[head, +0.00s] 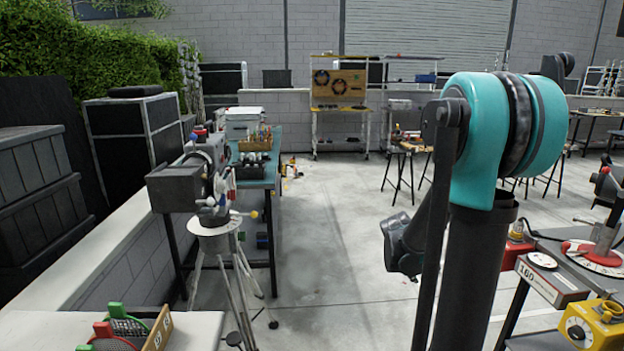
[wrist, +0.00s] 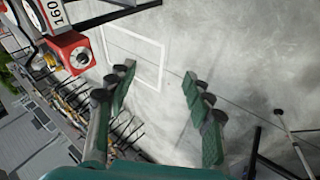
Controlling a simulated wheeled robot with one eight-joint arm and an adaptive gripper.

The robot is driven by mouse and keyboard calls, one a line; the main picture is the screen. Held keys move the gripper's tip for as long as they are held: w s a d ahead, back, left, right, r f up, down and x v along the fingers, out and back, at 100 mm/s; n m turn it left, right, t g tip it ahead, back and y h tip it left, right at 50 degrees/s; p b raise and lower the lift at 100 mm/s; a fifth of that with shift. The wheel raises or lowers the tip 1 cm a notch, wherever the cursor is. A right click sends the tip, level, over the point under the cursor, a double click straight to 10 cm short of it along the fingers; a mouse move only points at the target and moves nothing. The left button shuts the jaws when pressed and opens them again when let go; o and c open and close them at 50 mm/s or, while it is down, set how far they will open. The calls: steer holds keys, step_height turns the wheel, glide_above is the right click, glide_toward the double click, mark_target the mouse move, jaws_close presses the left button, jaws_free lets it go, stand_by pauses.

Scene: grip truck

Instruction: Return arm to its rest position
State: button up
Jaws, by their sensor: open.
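My gripper (wrist: 160,108) shows in the wrist view with its two green-padded fingers spread apart. It is open, with nothing between the fingers, only pale concrete floor beyond them. In the head view my arm, with a teal joint and dark links, stands upright at the right of centre. The gripper's fingers cannot be made out in the head view.
A camera-like machine on a tripod (head: 215,240) stands left beside a workbench (head: 262,172). At right are a table with a yellow device (head: 592,325) and a red box (head: 516,245), also in the wrist view (wrist: 70,52). The middle floor (head: 325,230) is clear.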

steer(key=s+a+f+y, duration=0.3)
steer(key=s+a+y, duration=0.3)
steer(key=s+a, duration=0.9)
steer(key=s, duration=0.3)
steer(key=shift+a+f, duration=0.2)
